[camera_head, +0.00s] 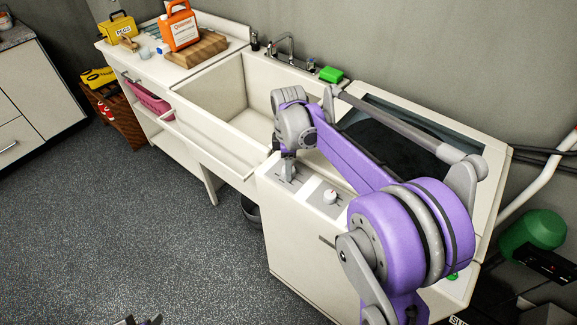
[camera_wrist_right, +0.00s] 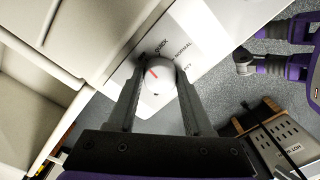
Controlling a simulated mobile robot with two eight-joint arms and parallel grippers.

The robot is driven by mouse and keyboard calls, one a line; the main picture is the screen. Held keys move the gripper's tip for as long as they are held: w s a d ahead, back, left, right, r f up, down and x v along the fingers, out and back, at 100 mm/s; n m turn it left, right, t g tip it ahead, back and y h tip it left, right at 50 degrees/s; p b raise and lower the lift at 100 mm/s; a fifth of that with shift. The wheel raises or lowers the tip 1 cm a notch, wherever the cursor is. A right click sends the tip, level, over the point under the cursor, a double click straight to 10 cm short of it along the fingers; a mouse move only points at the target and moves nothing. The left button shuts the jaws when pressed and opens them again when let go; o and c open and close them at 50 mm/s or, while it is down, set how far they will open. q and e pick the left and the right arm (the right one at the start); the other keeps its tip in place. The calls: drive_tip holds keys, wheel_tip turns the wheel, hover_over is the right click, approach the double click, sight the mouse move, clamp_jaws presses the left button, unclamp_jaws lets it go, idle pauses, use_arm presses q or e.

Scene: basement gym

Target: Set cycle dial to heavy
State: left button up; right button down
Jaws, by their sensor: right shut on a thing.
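The white cycle dial (camera_wrist_right: 158,86) has a red mark and sits on a white panel with labels QUICK, NORMAL and one partly hidden label ending in "VY". In the wrist view the red mark slants to the upper left, on the QUICK side. My right gripper (camera_wrist_right: 158,84) is shut on the dial, one finger on each side; in the head view the gripper (camera_head: 288,170) reaches down to the panel of the white washer (camera_head: 300,245) and mostly hides this dial. My left gripper (camera_head: 140,321) barely shows at the bottom edge; its jaws are unclear.
A second white knob (camera_head: 330,197) stands on the panel just right of my gripper. A white sink (camera_head: 215,95) adjoins the washer, with a green sponge (camera_head: 331,74) behind. An orange jug (camera_head: 180,27) stands on the far counter. The grey floor (camera_head: 130,220) is open at left.

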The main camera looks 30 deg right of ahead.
drive_tip(key=m, duration=0.6)
drive_tip(key=m+b, duration=0.1)
drive_tip(key=m, duration=1.1)
drive_tip(key=shift+m, duration=0.4)
drive_tip(key=m, duration=0.6)
drive_tip(key=shift+m, duration=0.3)
drive_tip(key=shift+c, duration=1.5)
unclamp_jaws()
drive_tip(key=shift+r, duration=0.1)
